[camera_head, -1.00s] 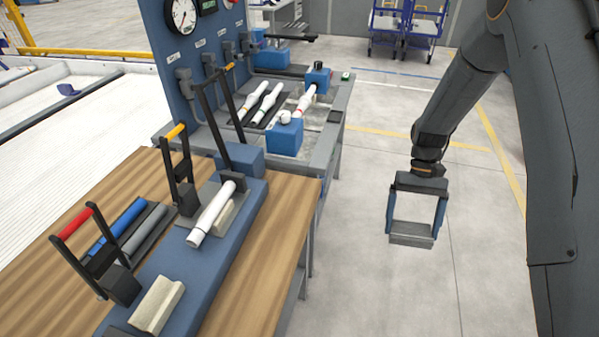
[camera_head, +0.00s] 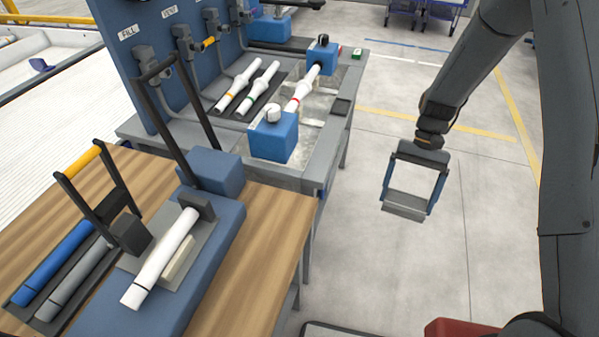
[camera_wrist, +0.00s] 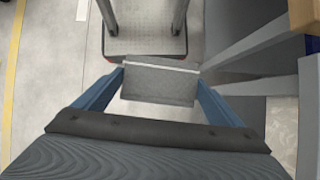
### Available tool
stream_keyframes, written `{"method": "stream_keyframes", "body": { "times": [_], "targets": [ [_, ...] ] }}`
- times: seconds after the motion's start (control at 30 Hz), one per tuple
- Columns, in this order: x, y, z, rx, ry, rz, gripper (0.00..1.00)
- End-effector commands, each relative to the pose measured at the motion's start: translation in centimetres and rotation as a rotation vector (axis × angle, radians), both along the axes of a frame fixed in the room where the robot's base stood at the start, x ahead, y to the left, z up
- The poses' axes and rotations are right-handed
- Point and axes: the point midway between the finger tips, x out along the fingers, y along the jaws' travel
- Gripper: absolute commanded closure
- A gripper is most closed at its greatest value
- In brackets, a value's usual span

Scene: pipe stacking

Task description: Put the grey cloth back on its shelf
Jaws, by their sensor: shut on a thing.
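My gripper (camera_head: 413,187) hangs over the open floor to the right of the benches and points down. It is shut on the grey cloth (camera_head: 403,212), a small flat grey piece held across the fingertips. In the wrist view the cloth (camera_wrist: 158,84) spans between the two blue fingers, with a light stripe along its far edge. It touches nothing but the fingers. I cannot make out the cloth's shelf in either view.
A wooden bench (camera_head: 262,268) with a blue fixture and a white pipe (camera_head: 165,255) stands at front left. Behind it is a grey test bench (camera_head: 325,150) with a blue panel and white pipes. Clear floor lies right of both. Blue carts (camera_head: 420,15) stand far back.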

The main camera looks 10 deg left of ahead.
Motion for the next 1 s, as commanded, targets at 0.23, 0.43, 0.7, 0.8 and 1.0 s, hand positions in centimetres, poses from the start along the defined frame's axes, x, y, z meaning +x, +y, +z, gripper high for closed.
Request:
{"method": "stream_keyframes", "body": {
  "times": [0.23, 0.43, 0.7, 0.8, 1.0],
  "targets": [
    [1.0, 3.7, -5.7, 0.001, 0.000, -0.181, 0.31],
    [1.8, 6.3, -9.5, 0.000, 0.000, -0.336, 0.31],
    [3.1, 9.2, -14.4, 0.001, 0.000, -0.545, 0.31],
    [3.6, 10.2, -16.2, 0.001, 0.001, -0.625, 0.31],
    [4.6, 11.8, -19.9, 0.001, 0.001, -0.784, 0.31]
  ]
}}
